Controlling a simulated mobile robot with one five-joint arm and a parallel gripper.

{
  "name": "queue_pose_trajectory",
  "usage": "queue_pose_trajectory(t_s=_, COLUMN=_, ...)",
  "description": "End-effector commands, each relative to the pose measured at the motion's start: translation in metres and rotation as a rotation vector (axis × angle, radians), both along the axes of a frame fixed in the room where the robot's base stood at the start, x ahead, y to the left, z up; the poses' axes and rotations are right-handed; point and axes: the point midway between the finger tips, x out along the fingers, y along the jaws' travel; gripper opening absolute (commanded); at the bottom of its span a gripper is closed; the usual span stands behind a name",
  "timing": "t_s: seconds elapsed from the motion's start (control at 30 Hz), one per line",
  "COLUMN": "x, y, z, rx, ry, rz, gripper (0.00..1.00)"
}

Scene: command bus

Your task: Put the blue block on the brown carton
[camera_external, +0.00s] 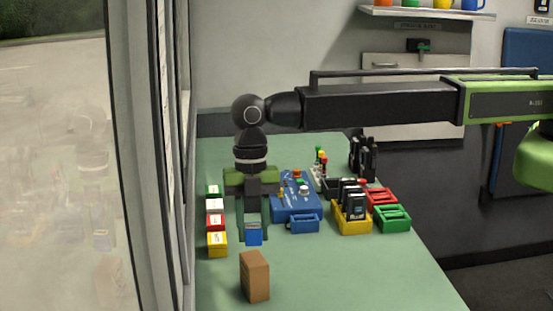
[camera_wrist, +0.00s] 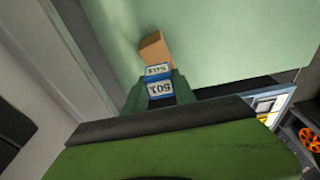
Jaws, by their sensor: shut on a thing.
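My gripper (camera_external: 254,233) points down over the table and is shut on the blue block (camera_external: 254,238). The block sits between the fingertips. In the wrist view the block (camera_wrist: 158,86) shows two white label faces reading 501, between the green fingers of my gripper (camera_wrist: 157,92). The brown carton (camera_external: 255,276) stands upright on the table, nearer the external camera than the block and just below it in that picture. In the wrist view the carton (camera_wrist: 155,48) shows just beyond the block. The block appears apart from the carton, but the exact gap is hard to tell.
A row of small coloured boxes (camera_external: 216,222) stands left of my gripper. A blue case (camera_external: 296,206) is close on the right. Further right are a yellow bin (camera_external: 352,222) with radios and a green bin (camera_external: 392,218). The green table (camera_external: 345,275) is clear around the carton's right side.

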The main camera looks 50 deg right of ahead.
Motion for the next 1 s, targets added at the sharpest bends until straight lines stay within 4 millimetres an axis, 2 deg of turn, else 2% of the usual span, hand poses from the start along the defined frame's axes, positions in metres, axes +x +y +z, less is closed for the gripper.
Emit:
queue_pose_trajectory(t_s=0.23, x=0.0, y=-0.001, z=-0.042, rx=0.0, ry=0.0, rz=0.0, gripper=0.0)
queue_pose_trajectory(t_s=0.5, x=0.0, y=-0.001, z=-0.039, rx=0.0, ry=0.0, rz=0.0, gripper=0.0)
queue_pose_trajectory(t_s=0.63, x=0.0, y=-0.001, z=-0.043, rx=0.0, ry=0.0, rz=0.0, gripper=0.0)
queue_pose_trajectory(t_s=0.67, x=0.0, y=-0.001, z=-0.042, rx=0.0, ry=0.0, rz=0.0, gripper=0.35)
queue_pose_trajectory(t_s=0.7, x=0.0, y=-0.001, z=-0.042, rx=0.0, ry=0.0, rz=0.0, gripper=0.4)
queue_pose_trajectory(t_s=0.8, x=0.0, y=-0.001, z=-0.041, rx=0.0, ry=0.0, rz=0.0, gripper=0.53)
queue_pose_trajectory(t_s=1.0, x=0.0, y=-0.001, z=-0.041, rx=0.0, ry=0.0, rz=0.0, gripper=0.54)
